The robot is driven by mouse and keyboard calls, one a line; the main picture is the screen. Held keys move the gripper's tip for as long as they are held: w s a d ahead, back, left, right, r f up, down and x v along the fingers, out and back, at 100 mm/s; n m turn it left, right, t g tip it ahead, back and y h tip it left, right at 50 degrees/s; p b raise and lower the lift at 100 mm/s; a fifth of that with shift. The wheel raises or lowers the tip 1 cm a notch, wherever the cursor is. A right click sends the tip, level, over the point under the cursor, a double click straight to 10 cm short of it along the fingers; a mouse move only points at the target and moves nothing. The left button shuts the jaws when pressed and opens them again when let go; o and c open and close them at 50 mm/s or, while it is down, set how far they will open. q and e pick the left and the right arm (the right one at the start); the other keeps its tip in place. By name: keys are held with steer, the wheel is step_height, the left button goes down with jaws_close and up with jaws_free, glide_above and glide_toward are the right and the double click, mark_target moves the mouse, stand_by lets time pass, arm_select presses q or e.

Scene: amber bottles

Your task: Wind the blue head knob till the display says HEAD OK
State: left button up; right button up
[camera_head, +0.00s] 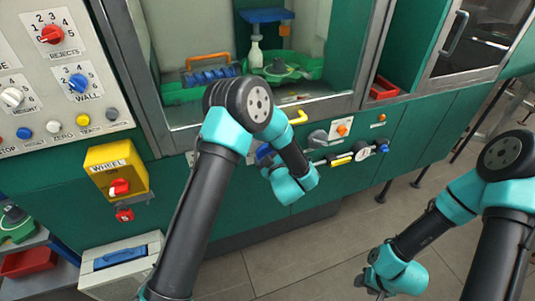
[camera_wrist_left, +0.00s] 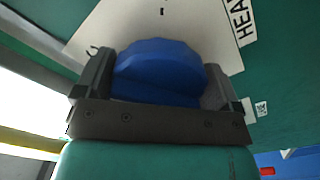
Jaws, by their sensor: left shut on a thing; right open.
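The blue head knob (camera_wrist_left: 158,70) sits between the two fingers of my left gripper (camera_wrist_left: 155,85) in the left wrist view, against a white plate with part of a label reading "HEA". My left gripper is shut on the knob. In the head view a bit of the blue knob (camera_head: 263,152) shows beside my left gripper (camera_head: 268,168), mostly hidden by my arm. My right gripper (camera_head: 372,285) is open and empty, low at the right above the floor. I cannot make out the HEAD OK display in either view.
To the right of the knob are an orange button (camera_head: 342,130) and a row of small fittings with a blue knob (camera_head: 383,147). A yellow WHEEL box (camera_head: 116,172) with a red switch juts out at left. The tiled floor (camera_head: 320,250) between my arms is clear.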

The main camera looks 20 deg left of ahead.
stand_by(0.3)
arm_select(q)
steer(key=o, duration=0.7)
steer(key=shift+c, duration=0.2)
steer(key=v, duration=1.7)
steer(key=shift+s, duration=0.2)
